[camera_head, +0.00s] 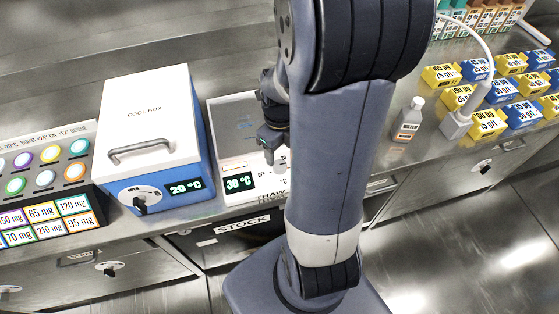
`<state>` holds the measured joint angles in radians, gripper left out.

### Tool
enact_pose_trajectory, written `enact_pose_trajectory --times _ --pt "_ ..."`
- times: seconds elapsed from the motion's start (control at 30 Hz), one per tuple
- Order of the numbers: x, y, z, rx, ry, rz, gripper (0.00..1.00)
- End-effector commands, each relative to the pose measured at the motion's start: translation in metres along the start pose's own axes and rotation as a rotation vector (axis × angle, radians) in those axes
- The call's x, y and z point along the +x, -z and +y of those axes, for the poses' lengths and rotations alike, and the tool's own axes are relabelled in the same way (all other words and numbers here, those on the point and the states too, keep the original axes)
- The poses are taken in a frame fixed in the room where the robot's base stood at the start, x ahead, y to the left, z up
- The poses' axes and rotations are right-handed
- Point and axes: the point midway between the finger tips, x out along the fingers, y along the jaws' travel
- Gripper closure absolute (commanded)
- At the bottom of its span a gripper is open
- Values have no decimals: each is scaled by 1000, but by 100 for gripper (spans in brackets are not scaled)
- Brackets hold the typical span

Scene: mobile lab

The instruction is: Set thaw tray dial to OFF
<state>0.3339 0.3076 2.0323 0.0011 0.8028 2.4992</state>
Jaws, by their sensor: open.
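The thaw tray (228,117) is a white box with a grey recessed top, right of the cool box. Its display reads 30 °C (239,182), and part of the word THAW shows on its front edge. My gripper (273,150) points down over the front right part of the tray, with its jaws open. My arm covers the right side of the tray. I cannot make out the dial or its setting; it is hidden behind my gripper and arm. I cannot tell whether the gripper touches anything.
The cool box (150,100), with its own dial (140,200) and 20 °C display, stands close on the left. A rack of colored caps (45,175) is farther left. A bottle (408,120), a white corded device (455,124) and several yellow and blue boxes (488,123) stand right.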

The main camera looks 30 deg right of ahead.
Motion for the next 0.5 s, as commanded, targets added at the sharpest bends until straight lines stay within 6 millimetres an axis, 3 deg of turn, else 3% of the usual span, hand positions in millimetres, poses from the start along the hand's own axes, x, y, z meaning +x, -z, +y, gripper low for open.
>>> enact_pose_trajectory --times 0.2,0.5 --pt "37 1 0 -1 -2 4 43" --pt "60 0 0 -1 0 1 43"
